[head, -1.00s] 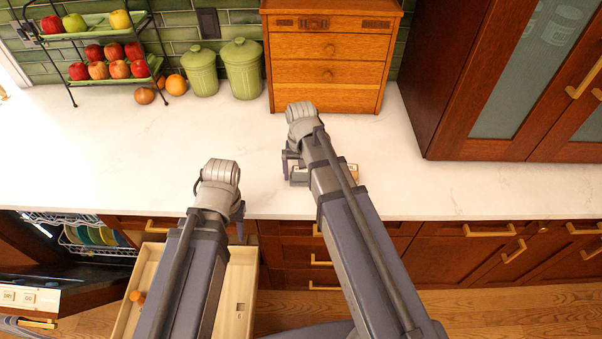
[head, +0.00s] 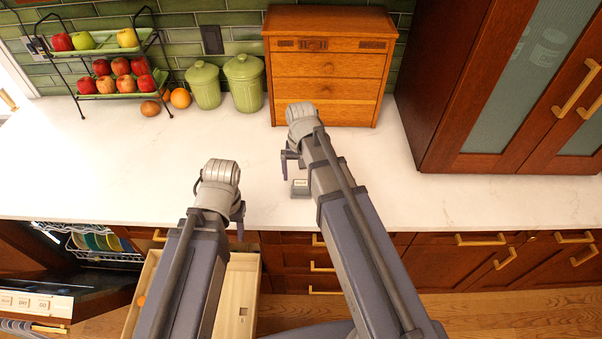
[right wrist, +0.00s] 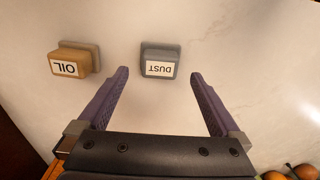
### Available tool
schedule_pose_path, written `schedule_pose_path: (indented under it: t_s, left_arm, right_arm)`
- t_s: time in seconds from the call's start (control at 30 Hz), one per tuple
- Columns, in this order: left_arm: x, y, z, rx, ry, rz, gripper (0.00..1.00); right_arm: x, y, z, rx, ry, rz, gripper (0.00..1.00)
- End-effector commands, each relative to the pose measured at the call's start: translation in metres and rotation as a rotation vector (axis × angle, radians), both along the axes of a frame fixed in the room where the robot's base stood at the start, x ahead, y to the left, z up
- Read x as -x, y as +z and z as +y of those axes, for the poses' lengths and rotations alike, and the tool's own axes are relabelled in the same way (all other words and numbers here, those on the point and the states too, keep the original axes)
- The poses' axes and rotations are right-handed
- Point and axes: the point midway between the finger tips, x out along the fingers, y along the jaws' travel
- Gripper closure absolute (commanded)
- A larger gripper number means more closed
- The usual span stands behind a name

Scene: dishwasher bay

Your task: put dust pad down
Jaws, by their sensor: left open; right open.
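The dust pad (right wrist: 160,60) is a grey block with a white DUST label, resting on the pale counter. In the right wrist view it sits just past the fingertips of my right gripper (right wrist: 160,74), roughly centred between them. That gripper is open and empty. In the head view the dust pad (head: 301,188) shows beside my right forearm, just below the right gripper (head: 289,166). My left gripper (head: 238,215) is open near the counter's front edge, partly hidden by its arm.
A tan OIL pad (right wrist: 75,60) stands left of the dust pad in the wrist view. A wooden chest (head: 330,70), green canisters (head: 244,82) and a fruit rack (head: 110,85) stand at the back. An open drawer (head: 240,300) lies below my left arm. The counter's left is clear.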

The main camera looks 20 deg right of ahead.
Motion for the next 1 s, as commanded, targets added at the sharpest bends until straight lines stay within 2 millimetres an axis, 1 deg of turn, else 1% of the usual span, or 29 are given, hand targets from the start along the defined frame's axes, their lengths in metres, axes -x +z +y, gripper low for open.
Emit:
schedule_pose_path:
  t_s: [0.03, 0.2, 0.3, 0.43, 0.6, 0.67, 0.77, 0.8, 0.83, 0.9, 1.0]
  left_arm:
    - [0.0, 0.017, 0.0, 0.0, 0.0, 0.0, 0.5]
    - [0.0, 0.042, 0.0, 0.0, 0.001, 0.0, 0.5]
    - [0.0, 0.053, 0.0, 0.001, 0.004, 0.0, 0.5]
    - [0.0, 0.059, 0.0, 0.001, 0.006, 0.0, 0.5]
    - [0.0, 0.059, 0.0, 0.001, 0.007, 0.0, 0.5]
    - [0.0, 0.058, 0.0, 0.001, 0.007, 0.0, 0.5]
    - [0.0, 0.058, 0.0, 0.001, 0.007, 0.0, 0.5]
    - [0.0, 0.058, 0.0, 0.001, 0.007, 0.0, 0.5]
    - [0.0, 0.058, 0.0, 0.001, 0.007, 0.0, 0.5]
    - [0.0, 0.058, 0.0, 0.001, 0.007, 0.0, 0.5]
    - [0.0, 0.058, 0.0, 0.001, 0.007, 0.0, 0.5]
  right_arm:
    - [0.0, 0.017, 0.0, 0.0, 0.0, 0.0, 0.0]
    - [0.0, 0.042, 0.0, 0.0, 0.0, 0.0, 0.0]
    - [0.0, 0.053, 0.0, 0.0, 0.0, 0.0, 0.0]
    - [0.0, 0.059, 0.0, 0.0, 0.0, 0.0, 0.0]
    - [0.003, 0.059, 0.003, 0.001, 0.009, 0.001, 0.0]
    - [0.014, 0.058, 0.013, 0.006, 0.049, 0.005, 0.0]
    - [0.049, 0.059, 0.043, 0.028, 0.186, 0.017, 0.0]
    - [0.066, 0.059, 0.055, 0.039, 0.252, 0.024, 0.0]
    - [0.077, 0.059, 0.064, 0.046, 0.301, 0.029, 0.0]
    - [0.101, 0.059, 0.08, 0.063, 0.406, 0.039, 0.0]
    - [0.127, 0.059, 0.095, 0.082, 0.521, 0.05, 0.0]
